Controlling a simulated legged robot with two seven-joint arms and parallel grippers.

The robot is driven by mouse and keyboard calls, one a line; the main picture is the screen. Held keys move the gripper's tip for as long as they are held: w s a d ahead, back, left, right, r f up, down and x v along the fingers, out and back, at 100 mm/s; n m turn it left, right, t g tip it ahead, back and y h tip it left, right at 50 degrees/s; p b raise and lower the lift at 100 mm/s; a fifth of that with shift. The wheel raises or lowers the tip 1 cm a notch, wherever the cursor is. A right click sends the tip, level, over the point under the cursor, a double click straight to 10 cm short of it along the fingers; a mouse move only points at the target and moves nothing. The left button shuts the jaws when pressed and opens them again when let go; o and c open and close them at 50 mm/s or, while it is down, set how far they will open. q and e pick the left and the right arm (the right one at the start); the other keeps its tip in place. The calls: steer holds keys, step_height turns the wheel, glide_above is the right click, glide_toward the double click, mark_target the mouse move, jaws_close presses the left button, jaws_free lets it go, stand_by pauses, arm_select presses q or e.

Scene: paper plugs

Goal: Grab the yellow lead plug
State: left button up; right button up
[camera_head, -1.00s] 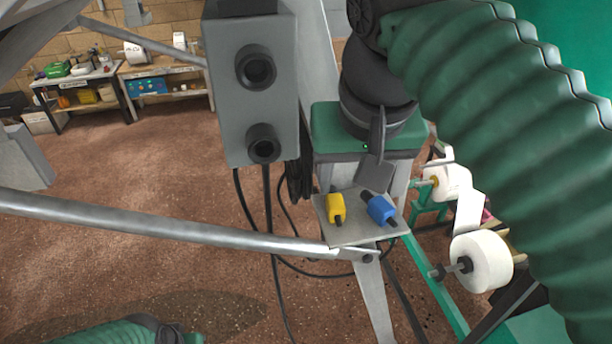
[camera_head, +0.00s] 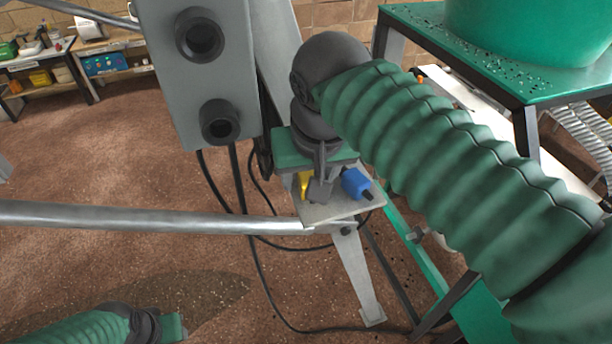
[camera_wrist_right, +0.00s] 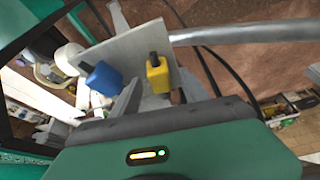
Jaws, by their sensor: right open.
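The yellow plug (camera_head: 304,182) stands on a small grey plate (camera_head: 345,209) and is partly hidden by my right gripper in the head view. The yellow plug (camera_wrist_right: 158,76) and the plate (camera_wrist_right: 138,46) show clearly in the wrist view. The blue plug (camera_head: 356,184) is to its right on the plate; it also shows in the wrist view (camera_wrist_right: 104,78). My right gripper (camera_head: 320,188) is open, its visible grey finger close beside the yellow plug on the blue plug's side. I cannot tell whether they touch. My left gripper (camera_head: 172,327) shows only its green housing; its jaws are not visible.
A grey metal bar (camera_head: 150,218) runs from the left to the plate. A grey box (camera_head: 200,75) with two dark knobs stands above and left of the plate, with black cables below. A green table (camera_head: 470,50) is at the upper right.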

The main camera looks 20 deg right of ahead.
steer(key=shift+d+f, duration=0.2)
steer(key=shift+f, duration=0.3)
steer(key=shift+w+a, duration=0.2)
steer(key=shift+a, duration=0.1)
steer(key=c, duration=0.6)
steer(key=shift+s, duration=0.1)
jaws_close()
steer(key=shift+d, duration=0.1)
